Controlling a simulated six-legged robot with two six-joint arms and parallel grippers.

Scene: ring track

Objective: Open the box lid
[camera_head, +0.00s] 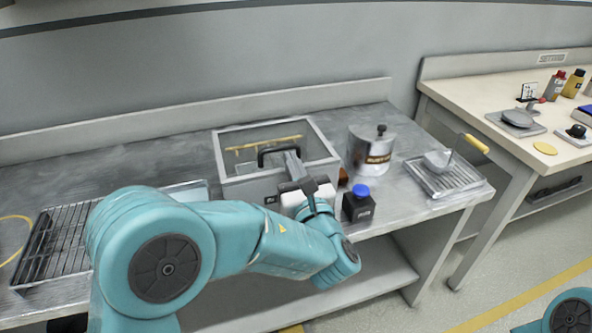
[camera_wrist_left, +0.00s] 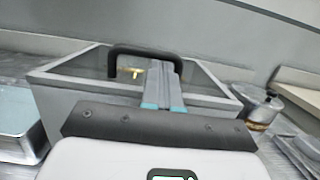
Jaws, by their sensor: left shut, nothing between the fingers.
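The box (camera_head: 232,188) is grey, with a clear lid (camera_head: 320,149) in a grey frame and a black handle (camera_head: 270,150). The lid lies flat on the box and looks closed. Something yellow shows through it. The handle also shows in the left wrist view (camera_wrist_left: 140,48). My left gripper (camera_head: 291,156) reaches over the box's front edge, its fingers together and empty. In the left wrist view the fingertips (camera_wrist_left: 163,66) overlap the handle's loop, just below its bar. I cannot tell whether they touch it. My right gripper is out of view.
A metal pot (camera_head: 370,150) stands right of the box. A dark bottle with a blue cap (camera_head: 358,203) is close to my left wrist. A metal tray (camera_head: 450,180) lies further right. A wire rack (camera_head: 60,240) lies at the left. The bench behind the box is clear.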

